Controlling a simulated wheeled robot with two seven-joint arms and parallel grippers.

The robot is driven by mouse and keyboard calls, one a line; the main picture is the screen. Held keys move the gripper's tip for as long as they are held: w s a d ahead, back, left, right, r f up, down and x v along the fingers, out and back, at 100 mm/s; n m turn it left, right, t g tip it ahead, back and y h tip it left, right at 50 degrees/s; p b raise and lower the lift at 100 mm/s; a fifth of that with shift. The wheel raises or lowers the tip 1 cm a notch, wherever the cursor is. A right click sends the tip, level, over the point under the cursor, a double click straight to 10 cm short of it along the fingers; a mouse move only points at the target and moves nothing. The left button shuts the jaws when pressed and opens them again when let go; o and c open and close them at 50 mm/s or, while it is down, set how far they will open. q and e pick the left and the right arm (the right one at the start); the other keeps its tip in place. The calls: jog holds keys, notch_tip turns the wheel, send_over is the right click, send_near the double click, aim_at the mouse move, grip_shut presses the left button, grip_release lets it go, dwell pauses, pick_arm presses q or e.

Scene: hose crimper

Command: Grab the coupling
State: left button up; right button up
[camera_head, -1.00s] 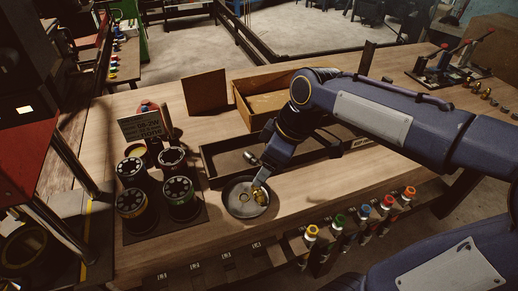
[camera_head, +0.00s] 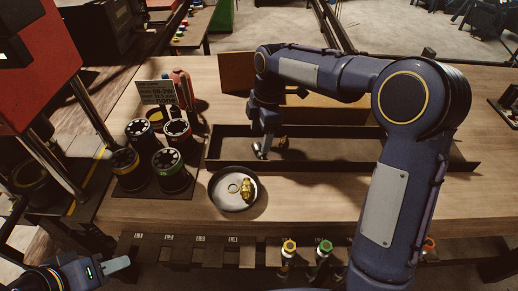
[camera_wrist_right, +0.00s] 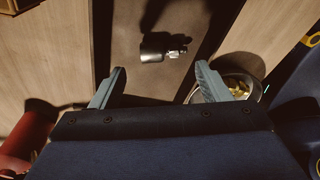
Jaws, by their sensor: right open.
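A small metal fitting, apparently the coupling (camera_wrist_right: 163,47), lies on the floor of the long dark tray (camera_head: 222,147). The head view shows it as a small brass-toned piece (camera_head: 283,143). My right gripper (camera_head: 262,150) is over the tray just left of it. In the right wrist view the right gripper (camera_wrist_right: 158,88) is open and empty, and the coupling lies beyond the fingertips, between their lines. Brass fittings (camera_head: 246,188) and a ring lie in the round dish (camera_head: 222,200). My left gripper (camera_head: 112,266) is at the bottom left, with only one finger clear.
Several black-topped cups (camera_head: 167,160) stand on a dark mat left of the dish, with a sign (camera_head: 165,92) behind them. A wooden box (camera_head: 225,64) stands behind the tray. Colour-capped tools (camera_head: 289,247) hang along the front edge. The tabletop right of the dish is clear.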

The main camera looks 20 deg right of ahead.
aim_at(258, 148)
jog(key=f, duration=0.4)
jog(key=shift+a+f+p, duration=0.2)
jog(key=shift+p, duration=0.1)
jog(key=shift+c, duration=0.3)
jog(key=c, duration=0.8)
jog(key=shift+r, duration=0.15)
